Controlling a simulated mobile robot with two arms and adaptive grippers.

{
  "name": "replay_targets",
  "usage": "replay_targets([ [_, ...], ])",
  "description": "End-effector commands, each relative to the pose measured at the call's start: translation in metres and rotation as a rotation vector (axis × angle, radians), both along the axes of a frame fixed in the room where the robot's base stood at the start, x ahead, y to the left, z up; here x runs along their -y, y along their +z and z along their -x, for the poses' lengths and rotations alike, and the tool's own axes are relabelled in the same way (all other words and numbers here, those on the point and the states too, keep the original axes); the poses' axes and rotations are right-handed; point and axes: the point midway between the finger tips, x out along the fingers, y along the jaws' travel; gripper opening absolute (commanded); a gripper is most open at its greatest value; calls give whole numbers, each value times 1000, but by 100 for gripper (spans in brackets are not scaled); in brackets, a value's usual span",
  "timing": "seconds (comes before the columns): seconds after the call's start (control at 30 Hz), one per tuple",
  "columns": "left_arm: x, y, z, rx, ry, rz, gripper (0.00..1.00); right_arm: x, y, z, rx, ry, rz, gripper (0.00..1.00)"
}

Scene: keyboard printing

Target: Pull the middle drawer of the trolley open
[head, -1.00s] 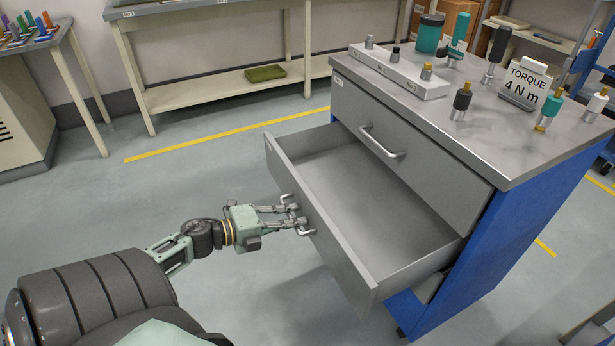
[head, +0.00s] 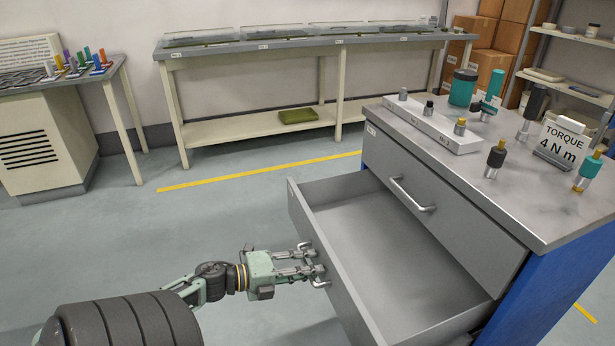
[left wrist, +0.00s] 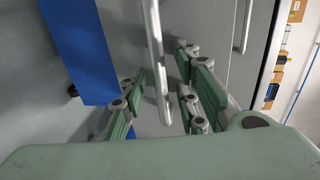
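The grey trolley (head: 570,215) with blue sides stands at the right of the head view. Its middle drawer (head: 400,255) is pulled well out, and its inside looks empty. The drawer above it is shut and has its own handle (head: 413,195). My left gripper (head: 311,267) is at the front of the open drawer, by its bar handle (head: 320,284). In the left wrist view the handle (left wrist: 154,45) lies between the fingers of my gripper (left wrist: 162,65), with gaps on both sides. My right gripper is not in view.
Bit holders, a white block and a torque sign (head: 565,145) stand on the trolley top. A long bench (head: 300,47) with a green tray (head: 302,116) on its shelf is behind. The floor (head: 180,235) left of the trolley is clear.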

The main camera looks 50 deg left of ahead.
Motion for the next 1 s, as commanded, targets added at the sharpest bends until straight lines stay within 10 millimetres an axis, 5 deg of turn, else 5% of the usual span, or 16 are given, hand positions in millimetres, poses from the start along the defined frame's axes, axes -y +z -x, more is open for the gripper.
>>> replay_targets([
  [0.37,-3,2,7,0,2,0,29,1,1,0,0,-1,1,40],
  [1.0,-44,23,104,0,2,1,29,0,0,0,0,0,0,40],
])
